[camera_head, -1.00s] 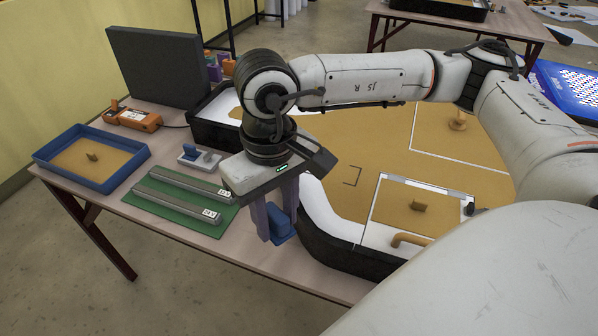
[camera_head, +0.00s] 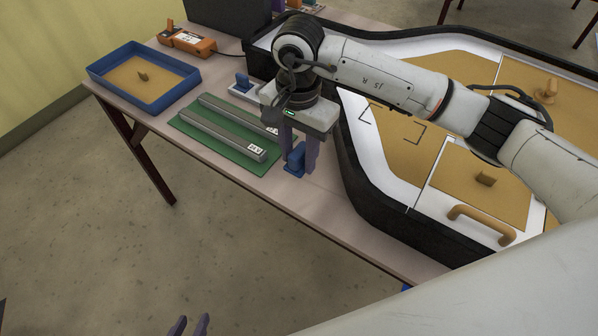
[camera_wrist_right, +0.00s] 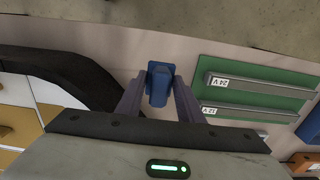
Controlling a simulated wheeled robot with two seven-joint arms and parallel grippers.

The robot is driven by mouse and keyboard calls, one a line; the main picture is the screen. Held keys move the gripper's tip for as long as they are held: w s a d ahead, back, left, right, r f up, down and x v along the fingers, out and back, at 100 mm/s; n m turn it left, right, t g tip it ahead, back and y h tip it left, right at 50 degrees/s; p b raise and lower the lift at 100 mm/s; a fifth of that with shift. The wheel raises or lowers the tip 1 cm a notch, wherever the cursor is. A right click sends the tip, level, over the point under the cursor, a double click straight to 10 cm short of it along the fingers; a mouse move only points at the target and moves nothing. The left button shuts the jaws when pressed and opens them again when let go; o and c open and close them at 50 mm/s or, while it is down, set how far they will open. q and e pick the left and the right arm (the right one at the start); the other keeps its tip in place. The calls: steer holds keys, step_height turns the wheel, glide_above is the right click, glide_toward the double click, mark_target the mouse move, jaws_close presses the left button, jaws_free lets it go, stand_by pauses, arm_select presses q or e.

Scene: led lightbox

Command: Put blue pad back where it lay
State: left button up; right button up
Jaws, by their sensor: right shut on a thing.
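The blue pad (camera_head: 295,158) is between the fingers of my right gripper (camera_head: 298,168), which is shut on it. They are at the strip of table between the green mat and the black-rimmed lightbox. In the right wrist view the blue pad (camera_wrist_right: 158,84) shows between the fingertips (camera_wrist_right: 159,90), over the pale table near its edge. I cannot tell whether it touches the table. My left gripper (camera_head: 189,325) shows only as two purple fingertips at the bottom edge, apart and empty, over the floor.
A green mat (camera_head: 215,151) with two grey bars lies left of the pad. Behind it is a small white stand with a blue piece (camera_head: 243,83). A blue tray (camera_head: 146,103) is at the far left. The lightbox's black wall (camera_head: 372,205) rises to the right.

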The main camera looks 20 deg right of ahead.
mark_target(299, 182)
step_height(299, 182, down, 6)
steer(key=shift+r, duration=0.2)
steer(key=shift+f, duration=0.2)
steer(key=o, duration=1)
steer(key=shift+r, duration=0.1)
steer(key=shift+r, duration=0.35)
step_height(299, 182, up, 12)
steer(key=shift+f+b, duration=0.2)
steer(key=shift+b, duration=0.35)
